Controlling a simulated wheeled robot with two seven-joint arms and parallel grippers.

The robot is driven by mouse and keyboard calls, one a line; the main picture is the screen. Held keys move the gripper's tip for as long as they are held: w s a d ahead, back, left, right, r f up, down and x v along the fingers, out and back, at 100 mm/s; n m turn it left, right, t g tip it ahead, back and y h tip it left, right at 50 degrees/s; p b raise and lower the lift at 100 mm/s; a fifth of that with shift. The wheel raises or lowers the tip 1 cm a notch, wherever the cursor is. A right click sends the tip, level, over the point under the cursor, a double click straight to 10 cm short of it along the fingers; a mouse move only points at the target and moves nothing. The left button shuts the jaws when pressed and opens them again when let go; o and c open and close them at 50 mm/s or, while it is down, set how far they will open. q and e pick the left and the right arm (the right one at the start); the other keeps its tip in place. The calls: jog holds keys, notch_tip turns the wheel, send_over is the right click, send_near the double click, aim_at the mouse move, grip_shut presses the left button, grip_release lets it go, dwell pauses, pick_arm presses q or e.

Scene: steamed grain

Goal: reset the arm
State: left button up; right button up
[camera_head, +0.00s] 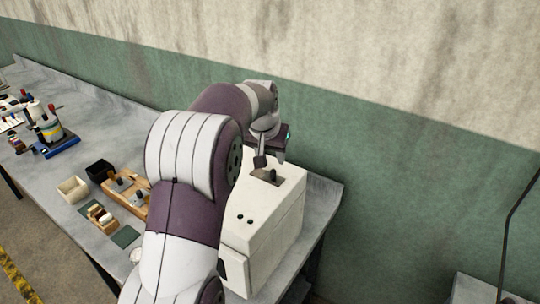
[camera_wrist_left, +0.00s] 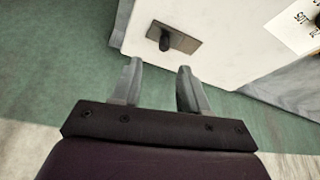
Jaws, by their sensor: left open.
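My left arm reaches across the middle of the head view. My left gripper (camera_head: 270,158) is above the far top edge of a white box-shaped machine (camera_head: 264,218). In the left wrist view, my left gripper (camera_wrist_left: 158,88) is open, with nothing between its two grey fingers. The machine's white top (camera_wrist_left: 215,22) lies beyond the fingertips there, with a dark knob (camera_wrist_left: 165,42) on a metal plate. The fingers look apart from the knob. My right gripper is not in view.
The grey bench (camera_head: 95,135) runs along a green and cream wall. It holds a black box (camera_head: 99,171), a cream box (camera_head: 73,189), a wooden holder (camera_head: 127,192), a dark green square (camera_head: 125,236) and a blue-based device (camera_head: 55,138). Bare bench lies between the device and the boxes.

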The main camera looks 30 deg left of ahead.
pick_arm(q)
jog(key=v, duration=0.3)
jog(key=shift+r, duration=0.2)
jog(key=shift+s, duration=0.1)
jog(key=s+d+f+g+b, duration=0.1)
jog(key=s+d+f, duration=0.3)
jog(key=s+f, duration=0.3)
jog(key=s+d+f+m+g+b, duration=0.1)
jog(key=s+d+f+b, duration=0.1)
jog(key=s+d+f, duration=0.2)
jog(key=s+d+f+m+g+b, duration=0.1)
jog(key=s+d+f, duration=0.3)
jog(key=s+f, duration=0.6)
jog(key=shift+s+d+h+b, duration=0.4)
jog(key=shift+s+b, duration=0.1)
jog(key=shift+b, duration=0.2)
jog(key=shift+f, duration=0.15)
